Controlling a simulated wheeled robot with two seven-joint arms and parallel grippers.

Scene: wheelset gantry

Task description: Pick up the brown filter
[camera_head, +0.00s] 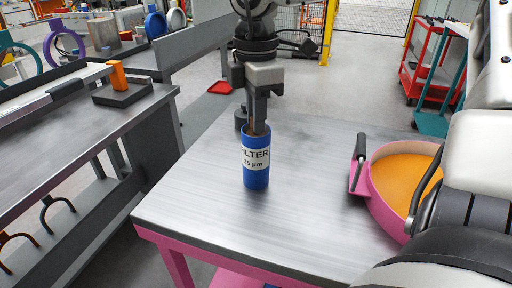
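A blue cylinder (256,178) with a white label reading "FILTER" and "25 µm" stands upright on the metal tabletop. My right gripper (254,118) comes down from above at its top. A narrow brownish piece reaches to the cylinder's open top; I cannot tell whether it is a finger or something in the cylinder. A dark part sits just left of and behind the rim. Whether the fingers grip the rim cannot be told. No separate brown filter shows clearly. My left gripper is not in view.
The metal table (205,205) has a pink frame and is bare left of the cylinder. A pink round pan with an orange inside (402,175) and a dark handle lies at right, partly behind my arm. A grey workbench (60,150) stands at left. A red cart (425,75) stands behind.

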